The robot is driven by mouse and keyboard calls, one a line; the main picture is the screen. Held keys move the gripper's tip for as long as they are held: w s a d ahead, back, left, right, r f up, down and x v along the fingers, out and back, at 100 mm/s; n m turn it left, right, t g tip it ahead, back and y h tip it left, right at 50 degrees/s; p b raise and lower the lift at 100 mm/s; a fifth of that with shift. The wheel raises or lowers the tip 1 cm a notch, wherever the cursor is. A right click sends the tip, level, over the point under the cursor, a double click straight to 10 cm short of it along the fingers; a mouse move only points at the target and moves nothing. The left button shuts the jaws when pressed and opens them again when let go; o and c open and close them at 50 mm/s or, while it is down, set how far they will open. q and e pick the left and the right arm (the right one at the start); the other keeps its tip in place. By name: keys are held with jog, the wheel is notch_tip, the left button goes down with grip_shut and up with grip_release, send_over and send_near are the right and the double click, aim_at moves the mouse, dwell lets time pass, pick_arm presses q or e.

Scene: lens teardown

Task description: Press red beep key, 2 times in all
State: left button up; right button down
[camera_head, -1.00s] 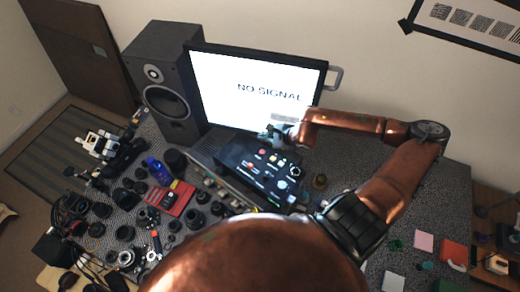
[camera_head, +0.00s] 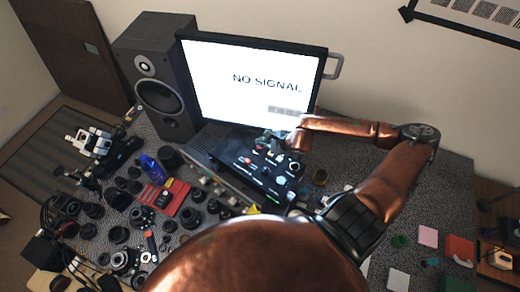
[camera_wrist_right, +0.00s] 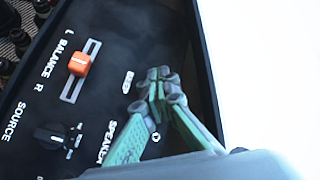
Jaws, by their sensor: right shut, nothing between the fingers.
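The black control panel (camera_head: 232,158) lies in front of the monitor. In the right wrist view its dark face (camera_wrist_right: 40,95) carries a BEEP label (camera_wrist_right: 127,82), an orange balance slider (camera_wrist_right: 80,63) and a black source knob (camera_wrist_right: 57,136). My right gripper (camera_wrist_right: 158,77) is shut and empty, its fingertips right beside the BEEP label. The red beep key does not show in that view; the fingertips cover the spot beside the label. In the head view the right gripper (camera_head: 272,139) is over the panel's far edge. I cannot tell whether the fingertips touch. My left gripper is out of view.
The monitor (camera_head: 250,80) reading NO SIGNAL stands close behind the panel, with a speaker (camera_head: 155,75) at its left. Lens parts, a blue bottle (camera_head: 153,169) and a red mat (camera_head: 179,193) crowd the desk's left side. Coloured pads lie at the right.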

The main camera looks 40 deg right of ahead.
jog(key=shift+f, duration=0.25)
dwell(0.6)
dwell(0.7)
jog(key=shift+f+b, duration=0.35)
jog(key=shift+b, duration=0.15)
jog(key=shift+f+b, duration=0.45)
dwell(0.6)
jog(key=shift+r, duration=0.1)
jog(key=shift+r+p, duration=0.45)
jog(key=shift+r, duration=0.3)
